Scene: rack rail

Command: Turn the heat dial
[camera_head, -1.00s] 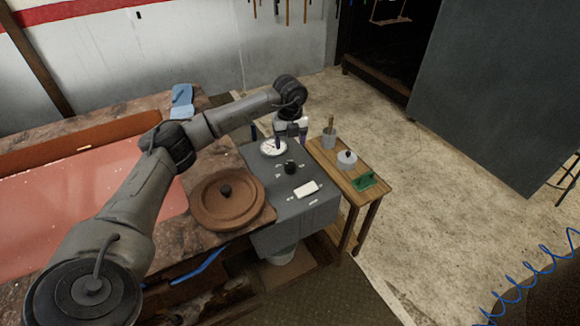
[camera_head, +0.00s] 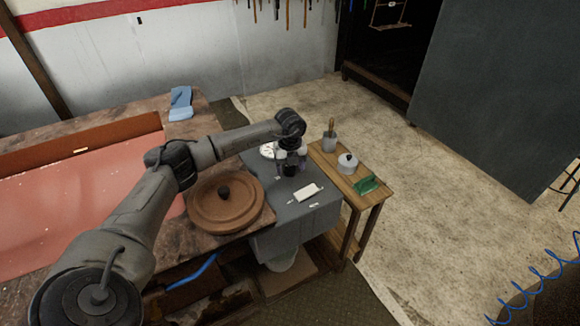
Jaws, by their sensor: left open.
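The heat dial (camera_head: 289,171) is a small black knob on the top of the grey control box (camera_head: 315,222). My left gripper (camera_head: 290,164) is over the dial, pointing down, with its fingers around or just above it. The fingers are open. Whether they touch the dial is too small to tell, and the gripper partly hides it. A round white gauge (camera_head: 267,150) on the box is partly hidden behind my left arm. A white rectangular piece (camera_head: 307,192) lies on the box in front of the dial. My right gripper is not in view.
A brown round lid with a black knob (camera_head: 226,203) is left of the box. A small wooden table (camera_head: 377,192) on the right holds a grey cup (camera_head: 329,143), a lidded grey pot (camera_head: 347,164) and a green object (camera_head: 366,185). A blue cloth (camera_head: 180,103) lies behind my arm.

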